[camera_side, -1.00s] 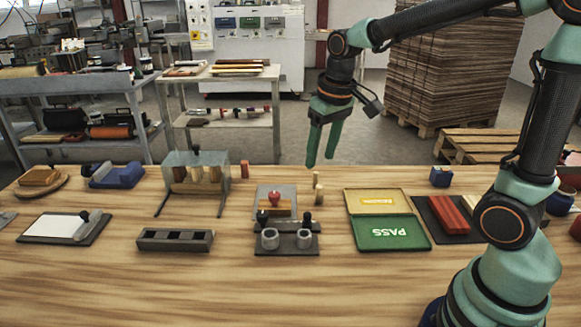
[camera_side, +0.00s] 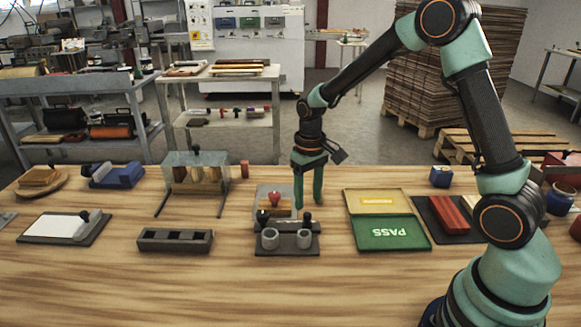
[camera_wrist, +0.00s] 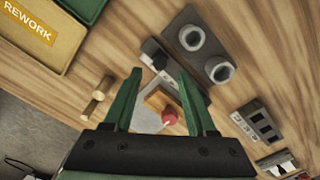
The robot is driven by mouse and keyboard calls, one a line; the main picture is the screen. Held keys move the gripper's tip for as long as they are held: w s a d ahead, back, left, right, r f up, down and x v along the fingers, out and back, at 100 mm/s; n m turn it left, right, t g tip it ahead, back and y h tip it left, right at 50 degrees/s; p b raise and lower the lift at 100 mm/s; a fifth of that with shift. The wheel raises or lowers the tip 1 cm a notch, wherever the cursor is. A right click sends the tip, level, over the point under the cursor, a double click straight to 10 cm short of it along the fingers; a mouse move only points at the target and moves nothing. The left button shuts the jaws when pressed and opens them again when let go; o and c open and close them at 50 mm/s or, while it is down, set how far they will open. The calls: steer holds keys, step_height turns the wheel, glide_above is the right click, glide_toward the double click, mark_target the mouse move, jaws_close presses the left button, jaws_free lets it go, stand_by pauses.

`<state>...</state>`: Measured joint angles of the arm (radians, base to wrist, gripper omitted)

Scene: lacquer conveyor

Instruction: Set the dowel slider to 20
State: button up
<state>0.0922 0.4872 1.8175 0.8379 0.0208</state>
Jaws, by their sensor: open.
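A dark bar (camera_side: 283,223) with a black knob (camera_side: 307,216) at its right end seems to be the dowel slider. It lies between a grey plate with a red knob (camera_side: 274,198) and a dark base with two grey cups (camera_side: 269,239). The bar also shows in the wrist view (camera_wrist: 154,50), just beyond my fingertips. I cannot read a scale or the slider's value. My gripper (camera_side: 308,206) points down, open and empty, close above the black knob; contact cannot be told. In the wrist view its fingers (camera_wrist: 158,82) straddle the wooden strip.
A green PASS tray (camera_side: 390,233) and yellow REWORK tray (camera_side: 375,201) lie to the right. A dark slotted block (camera_side: 176,240) and a clear-sided stand (camera_side: 181,170) are left. The front of the table is clear.

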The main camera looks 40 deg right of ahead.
mark_target(307, 214)
steer(key=shift+f, duration=2.2)
jaws_close()
